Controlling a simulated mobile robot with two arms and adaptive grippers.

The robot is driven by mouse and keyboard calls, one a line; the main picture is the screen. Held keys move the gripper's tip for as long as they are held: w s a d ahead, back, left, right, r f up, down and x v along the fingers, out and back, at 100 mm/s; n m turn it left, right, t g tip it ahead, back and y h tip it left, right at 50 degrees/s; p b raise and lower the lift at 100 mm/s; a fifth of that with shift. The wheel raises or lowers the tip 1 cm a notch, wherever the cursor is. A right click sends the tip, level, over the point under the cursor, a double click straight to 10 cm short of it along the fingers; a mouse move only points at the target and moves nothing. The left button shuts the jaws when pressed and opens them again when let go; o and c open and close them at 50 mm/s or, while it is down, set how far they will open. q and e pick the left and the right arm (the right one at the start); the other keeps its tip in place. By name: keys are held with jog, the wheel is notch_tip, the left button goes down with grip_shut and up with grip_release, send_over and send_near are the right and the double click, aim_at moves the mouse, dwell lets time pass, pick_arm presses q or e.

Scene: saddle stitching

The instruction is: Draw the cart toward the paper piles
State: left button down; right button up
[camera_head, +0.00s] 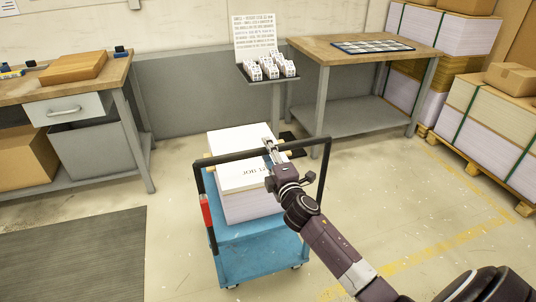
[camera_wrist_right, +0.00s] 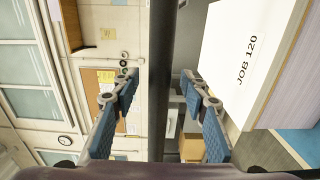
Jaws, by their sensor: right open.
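The blue cart (camera_head: 262,262) stands on the floor in the middle of the head view, with a black handle frame (camera_head: 228,156) above it. A stack of paper (camera_head: 240,205) with a printed top sheet sits on it. The wrist view shows that sheet (camera_wrist_right: 250,50) reading "JOB 120". My right gripper (camera_head: 270,150) is at the handle's top bar. In the wrist view the black bar (camera_wrist_right: 163,120) runs between my open right fingers (camera_wrist_right: 160,85), with gaps on both sides. Strapped paper piles (camera_head: 490,120) stand on a pallet at the right. My left gripper is not in view.
A workbench (camera_head: 75,85) stands at the left and another table (camera_head: 365,50) at the back right. A small stand (camera_head: 270,75) holds dice-like blocks behind the cart. A dark mat (camera_head: 75,255) lies at front left. The floor right of the cart is clear, with yellow lines.

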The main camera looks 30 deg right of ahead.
jog(key=shift+w+d, duration=0.1)
jog(key=shift+w, duration=0.35)
jog(key=shift+c, duration=0.3)
grip_shut()
